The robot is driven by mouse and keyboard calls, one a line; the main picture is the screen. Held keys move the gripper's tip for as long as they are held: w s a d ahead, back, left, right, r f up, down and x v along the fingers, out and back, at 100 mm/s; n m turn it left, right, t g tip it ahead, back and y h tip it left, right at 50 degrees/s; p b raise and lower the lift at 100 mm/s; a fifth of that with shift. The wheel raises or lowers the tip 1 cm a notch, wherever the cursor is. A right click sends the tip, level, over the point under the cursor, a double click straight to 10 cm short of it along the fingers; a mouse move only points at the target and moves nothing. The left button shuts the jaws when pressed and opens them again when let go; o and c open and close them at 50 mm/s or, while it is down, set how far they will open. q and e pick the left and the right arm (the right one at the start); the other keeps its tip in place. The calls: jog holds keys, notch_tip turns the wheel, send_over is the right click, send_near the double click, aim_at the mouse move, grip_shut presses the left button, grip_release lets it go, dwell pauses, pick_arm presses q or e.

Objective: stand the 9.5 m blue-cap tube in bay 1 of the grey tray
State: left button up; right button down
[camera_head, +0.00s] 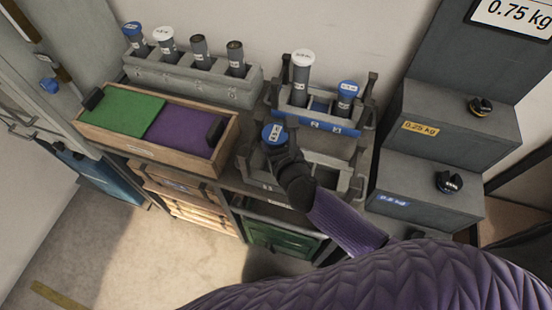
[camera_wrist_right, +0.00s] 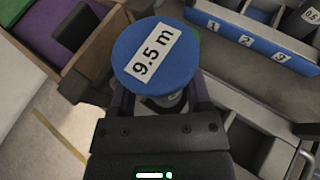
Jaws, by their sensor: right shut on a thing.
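The 9.5 m tube, with a blue cap (camera_wrist_right: 157,55) labelled "9.5 m", is held in my right gripper (camera_wrist_right: 165,100); the cap also shows in the head view (camera_head: 273,132). My right gripper is shut on the tube below its cap. In the head view the tube is over the left part of the grey tray (camera_head: 345,183). The grey tray's empty compartments show at the lower right of the wrist view (camera_wrist_right: 252,150). The tube's lower end is hidden, so I cannot tell its height over the tray. My left gripper is not in view.
Behind the grey tray, a blue-fronted rack (camera_head: 315,124) numbered 1 to 3 holds a white-cap tube (camera_head: 302,66) and another blue-cap tube (camera_head: 347,92). A grey rack (camera_head: 190,83) with several tubes stands at the back left. A wooden box (camera_head: 160,150) lies left; grey weights (camera_head: 440,130) stand right.

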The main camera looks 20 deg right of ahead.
notch_tip(320, 180, down, 4)
jog(key=shift+r+b, duration=0.1)
jog(key=shift+b, duration=1.05)
jog(key=shift+r, duration=0.15)
grip_release()
jog(key=p+v, duration=0.3)
jog(key=v, duration=0.9)
jog(key=w+a+r+n+t+y, duration=0.25)
jog(key=r+n, duration=0.35)
jog(key=n, duration=1)
jog(key=s+d+f+n+g, duration=0.2)
jog(key=s+f+n+g, duration=0.2)
jog(key=f+n, duration=0.5)
jog(key=s+d+f+n+g, duration=0.1)
jog(key=s+f+n+g, duration=0.35)
jog(key=f, duration=0.85)
jog(key=s+d+f+n+g+h, duration=0.1)
jog(key=s+d+f+n+g, duration=0.1)
jog(key=s, duration=0.4)
jog(key=s+d+f+n+g+h, duration=0.1)
jog(key=s+d+f+n+g, duration=0.1)
jog(key=s+f+n, duration=0.2)
jog(key=s+d+f+n+g+h, duration=0.1)
jog(key=s+d+f+n+g, duration=0.1)
jog(key=s, duration=0.8)
notch_tip(320, 180, down, 2)
jog(key=shift+s+f+n+g, duration=0.2)
jog(key=shift+n+g, duration=0.2)
jog(key=shift+n, duration=0.05)
